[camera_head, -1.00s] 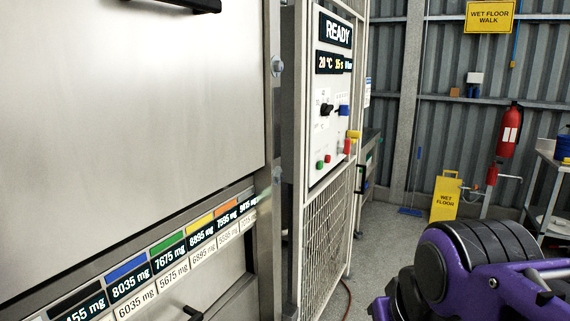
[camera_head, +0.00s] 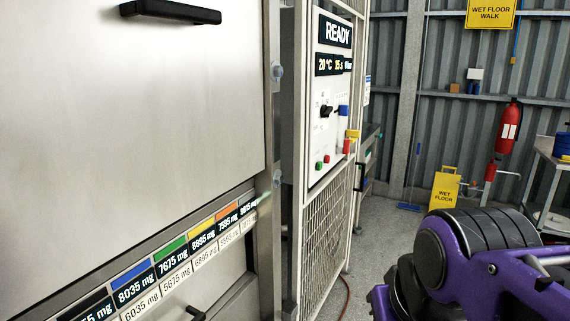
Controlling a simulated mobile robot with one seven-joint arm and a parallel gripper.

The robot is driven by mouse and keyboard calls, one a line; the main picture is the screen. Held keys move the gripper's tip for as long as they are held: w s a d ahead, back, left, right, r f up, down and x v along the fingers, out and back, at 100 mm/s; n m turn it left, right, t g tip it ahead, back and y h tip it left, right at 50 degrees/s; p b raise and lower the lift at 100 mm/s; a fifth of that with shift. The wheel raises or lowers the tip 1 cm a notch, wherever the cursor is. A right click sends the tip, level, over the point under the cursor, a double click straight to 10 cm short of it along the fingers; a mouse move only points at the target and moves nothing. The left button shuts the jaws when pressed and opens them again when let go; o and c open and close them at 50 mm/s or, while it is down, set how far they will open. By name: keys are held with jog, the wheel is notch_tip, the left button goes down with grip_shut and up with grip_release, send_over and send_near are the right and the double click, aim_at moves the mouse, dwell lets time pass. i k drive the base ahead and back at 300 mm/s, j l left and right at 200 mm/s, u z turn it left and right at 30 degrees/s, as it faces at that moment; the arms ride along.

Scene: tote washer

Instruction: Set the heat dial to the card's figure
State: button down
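A white control panel (camera_head: 316,150) is mounted on the mesh guard right of the steel washer. Its display (camera_head: 334,64) reads 20 °C and 15 s, with a third figure too small to read; a sign above it says READY. A black knob (camera_head: 326,111) and a blue knob (camera_head: 343,110) sit mid-panel; I cannot tell which one is the heat dial. A green button (camera_head: 319,166) and a red button (camera_head: 327,159) are below. No card with a heat figure is readable. A purple and black arm part of mine is at lower right; my gripper is not in view.
The steel washer front (camera_head: 130,120) fills the left, with a black handle (camera_head: 170,11) and a strip of coloured mg labels (camera_head: 175,259). Grey floor is open between.

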aim_at(326, 112)
jog(key=i+l, duration=0.2)
jog(key=l, duration=0.3)
jog(key=i+l+u, duration=0.15)
jog(key=l, duration=0.3)
jog(key=i+l, duration=0.2)
jog(key=l, duration=0.3)
jog(key=i+l+u, duration=0.1)
jog(key=l, duration=0.4)
jog(key=i+l, duration=0.2)
jog(key=l, duration=0.35)
jog(key=i+l+u, duration=0.15)
jog(key=l, duration=0.35)
jog(key=i+l, duration=0.1)
jog(key=l, duration=0.4)
jog(key=i+l+u, duration=0.1)
jog(key=l, duration=0.45)
